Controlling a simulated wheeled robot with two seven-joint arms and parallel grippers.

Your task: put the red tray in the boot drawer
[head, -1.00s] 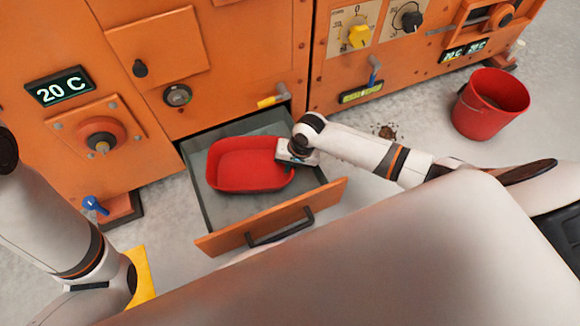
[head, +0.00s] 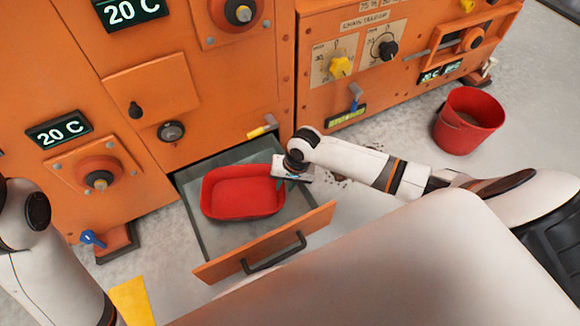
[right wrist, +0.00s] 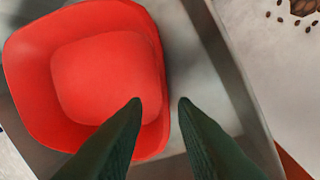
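The red tray (head: 240,192) lies inside the pulled-out boot drawer (head: 214,239), towards its back left. The drawer is grey inside with an orange front and a dark handle. My right gripper (head: 280,171) is at the tray's right edge. In the right wrist view the gripper (right wrist: 158,102) is open, with one fingertip over the red tray (right wrist: 105,75) and the other just outside its rim. The fingers do not appear closed on the rim; contact is unclear. My left arm shows at the left of the head view, but its gripper is out of view.
The orange machine (head: 225,75) with knobs and displays stands behind the drawer. A red bucket (head: 468,120) stands on the floor at the right. Brown pellets (right wrist: 297,8) lie on the floor beside the drawer. A blue-handled valve (head: 92,239) sticks out at the left.

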